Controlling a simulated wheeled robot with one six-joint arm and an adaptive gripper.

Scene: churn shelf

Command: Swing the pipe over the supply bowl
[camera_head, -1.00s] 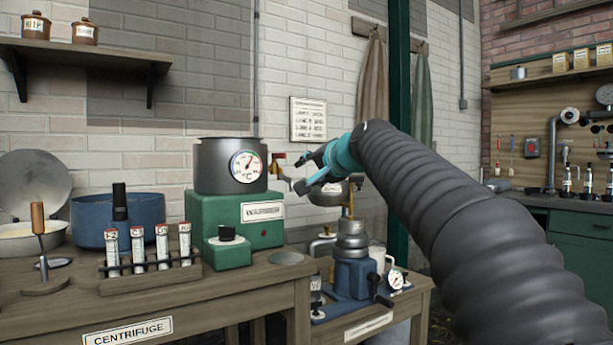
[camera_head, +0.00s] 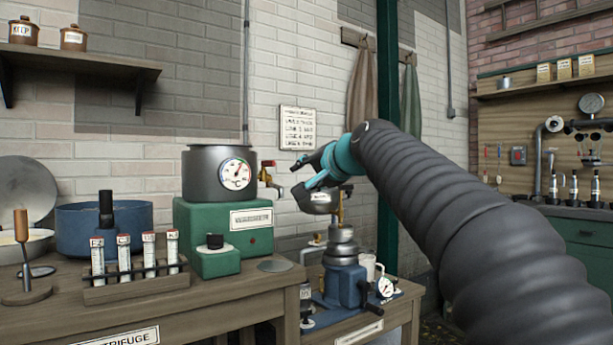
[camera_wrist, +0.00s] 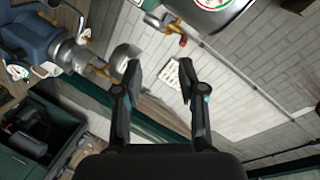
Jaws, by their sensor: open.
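A brass tap-like pipe with a red end (camera_head: 270,176) sticks out from the right side of the grey warmer pot. It also shows in the wrist view (camera_wrist: 170,30). A silver bowl (camera_head: 316,203), apparently the supply bowl, sits atop the blue separator (camera_head: 345,283); the wrist view shows it too (camera_wrist: 122,62). My gripper (camera_head: 303,179) is just right of the pipe in the head view and overlaps the bowl's upper part. In the wrist view my gripper (camera_wrist: 158,80) is open, with nothing between its fingers. The bowl lies beyond the left finger.
The grey pot (camera_head: 216,182) with its dial stands on a green base (camera_head: 222,235). A rack of labelled tubes (camera_head: 136,285) and a blue pan (camera_head: 75,224) stand to the left. A green post (camera_head: 388,100) rises behind my arm.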

